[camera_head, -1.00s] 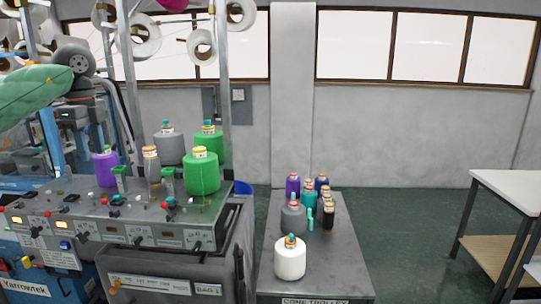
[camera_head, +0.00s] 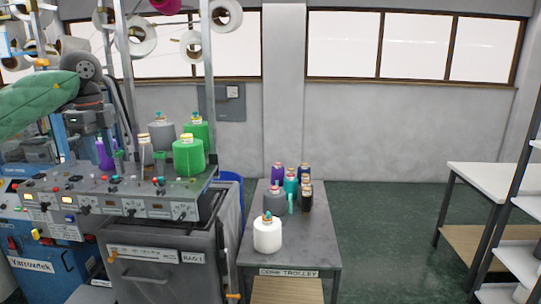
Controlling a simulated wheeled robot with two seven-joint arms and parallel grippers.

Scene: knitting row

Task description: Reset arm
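My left arm comes in from the left with a green sleeve and a dark wrist. My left gripper (camera_head: 96,130) points down over the back left of the knitting machine's panel (camera_head: 85,205), in front of or beside a purple cone (camera_head: 106,155), which is partly hidden. The fingertips are small and dark, so I cannot tell whether they are open, or whether they touch anything. My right gripper is out of view.
Green cones (camera_head: 188,157) and grey cones (camera_head: 162,134) stand on the machine. A cone trolley (camera_head: 317,245) holds a white cone (camera_head: 267,236) and several others. A white table (camera_head: 490,180) and a shelf rack (camera_head: 520,262) stand at right. Green floor between is clear.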

